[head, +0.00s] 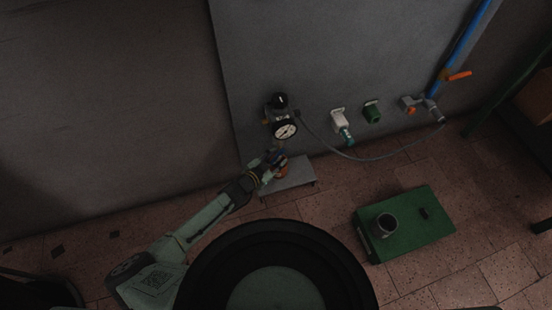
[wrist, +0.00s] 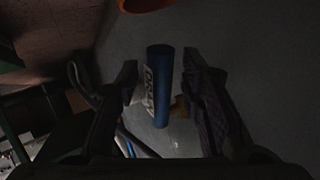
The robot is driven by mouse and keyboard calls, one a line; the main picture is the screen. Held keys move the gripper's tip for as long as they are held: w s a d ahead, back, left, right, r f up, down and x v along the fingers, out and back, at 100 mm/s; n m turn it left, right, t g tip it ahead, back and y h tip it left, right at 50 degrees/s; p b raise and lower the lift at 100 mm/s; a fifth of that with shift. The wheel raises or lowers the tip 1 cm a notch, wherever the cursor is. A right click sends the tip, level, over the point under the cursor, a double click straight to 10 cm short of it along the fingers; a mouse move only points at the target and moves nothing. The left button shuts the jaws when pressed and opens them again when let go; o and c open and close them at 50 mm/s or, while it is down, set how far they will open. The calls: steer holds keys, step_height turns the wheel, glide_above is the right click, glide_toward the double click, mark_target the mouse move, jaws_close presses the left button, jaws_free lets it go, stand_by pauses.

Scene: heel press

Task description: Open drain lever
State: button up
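A blue cylindrical handle (wrist: 158,90) with a white label stands between my fingers in the wrist view. It may be the drain lever; its lettering is too dark to read surely. My gripper (wrist: 160,82) is open around it, with a gap on the left and a smaller one on the right. In the head view, my gripper (head: 274,164) is at the wall below the pressure gauge (head: 285,131), beside an orange part (head: 282,173). The lever is hard to make out there.
A grey shelf (head: 298,183) juts out beneath the gauge. A hose (head: 355,157) runs right to a fitting below a blue pipe (head: 462,42) with an orange handle (head: 460,75). A green box (head: 420,235) with a grey cup (head: 384,224) stands on the tiled floor.

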steer(key=shift+w, duration=0.1)
steer(key=shift+c, duration=0.5)
jaws_close()
steer(key=shift+f, duration=0.1)
stand_by(0.3)
